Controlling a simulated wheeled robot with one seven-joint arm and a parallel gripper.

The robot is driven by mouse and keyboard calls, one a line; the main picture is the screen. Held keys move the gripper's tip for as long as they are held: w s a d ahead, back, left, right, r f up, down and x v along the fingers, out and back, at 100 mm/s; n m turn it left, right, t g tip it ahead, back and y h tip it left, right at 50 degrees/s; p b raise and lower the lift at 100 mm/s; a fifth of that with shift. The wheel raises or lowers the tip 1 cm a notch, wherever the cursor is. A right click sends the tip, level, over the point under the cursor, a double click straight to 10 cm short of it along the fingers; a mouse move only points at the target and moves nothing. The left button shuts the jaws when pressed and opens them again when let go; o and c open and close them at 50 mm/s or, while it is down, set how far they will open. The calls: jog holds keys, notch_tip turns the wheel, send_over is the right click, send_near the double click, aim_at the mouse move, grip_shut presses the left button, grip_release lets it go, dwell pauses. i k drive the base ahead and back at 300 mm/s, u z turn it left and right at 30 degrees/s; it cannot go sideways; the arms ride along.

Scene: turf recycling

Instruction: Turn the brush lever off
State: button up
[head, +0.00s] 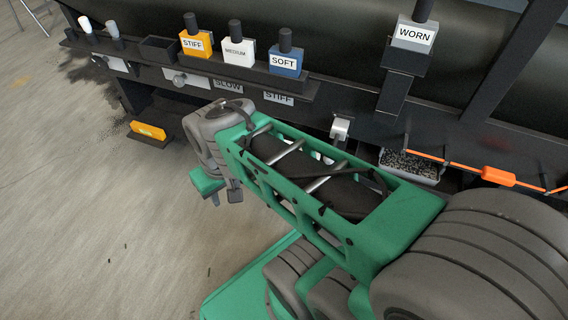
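A silver knob-like handle (180,81) sits on a pale plate on the dark machine's front, left of a SLOW label (228,86). A second silver handle (340,128) shows on the machine to the right, just beyond my arm. I cannot tell which of these is the brush lever, nor its on or off position. My gripper (221,190) hangs at the end of my green arm, below and to the right of the first handle and apart from it. Its fingers are partly hidden by the wrist, and nothing is visibly held.
A ledge carries orange STIFF (195,43), white MEDIUM (238,51) and blue SOFT (286,62) brush blocks. A grey WORN block (414,36) stands at the right. An orange cord (498,176) and a granule-filled tray (410,182) lie lower right.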

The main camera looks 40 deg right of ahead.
aim_at(334, 145)
jog(key=u, duration=1.15)
jog(key=k, duration=0.85)
jog(key=z, duration=1.7)
